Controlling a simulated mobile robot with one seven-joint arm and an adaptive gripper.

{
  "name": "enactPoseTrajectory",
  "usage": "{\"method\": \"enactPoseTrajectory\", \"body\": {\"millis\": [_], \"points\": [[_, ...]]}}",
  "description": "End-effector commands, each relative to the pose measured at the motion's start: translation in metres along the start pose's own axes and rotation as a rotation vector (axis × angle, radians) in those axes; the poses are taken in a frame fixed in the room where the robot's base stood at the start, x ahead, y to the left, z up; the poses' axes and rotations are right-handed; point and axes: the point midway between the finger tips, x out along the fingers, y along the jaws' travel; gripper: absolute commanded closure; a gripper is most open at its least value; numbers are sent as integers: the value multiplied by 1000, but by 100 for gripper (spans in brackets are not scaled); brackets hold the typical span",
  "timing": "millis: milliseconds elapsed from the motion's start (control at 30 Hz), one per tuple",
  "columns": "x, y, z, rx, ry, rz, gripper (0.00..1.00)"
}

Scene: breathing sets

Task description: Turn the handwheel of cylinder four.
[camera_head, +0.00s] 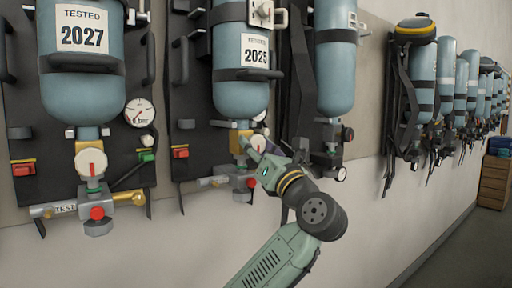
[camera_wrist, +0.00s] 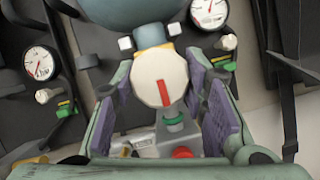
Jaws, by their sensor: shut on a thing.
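The cylinder marked 2025 (camera_head: 240,97) is blue and hangs on a dark backplate in the head view. My gripper (camera_head: 250,146) reaches up to the valve just below it and hides most of that valve. In the wrist view, a white handwheel (camera_wrist: 160,84) with an upright red mark sits between the purple pads of my gripper (camera_wrist: 163,90). The pads stand on its left and right sides, and my gripper is shut on it. The cylinder's lower end (camera_wrist: 150,12) shows above the wheel. I cannot read a cylinder number four in either view.
Left is a cylinder marked 2027 (camera_head: 82,60) with its own white handwheel (camera_head: 91,162) and gauge (camera_head: 139,112). Right is another blue cylinder (camera_head: 335,65), then a row of breathing sets (camera_head: 420,75). Dark straps hang close to my gripper's right. A wooden cabinet (camera_head: 493,182) stands far right.

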Motion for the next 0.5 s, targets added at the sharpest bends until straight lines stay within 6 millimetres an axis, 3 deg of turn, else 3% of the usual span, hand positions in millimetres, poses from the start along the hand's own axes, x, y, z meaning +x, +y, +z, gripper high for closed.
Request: {"method": "enactPoseTrajectory", "body": {"millis": [333,500], "points": [[0,0,0,-1,-1,0,40],[0,0,0,-1,0,0,40]]}}
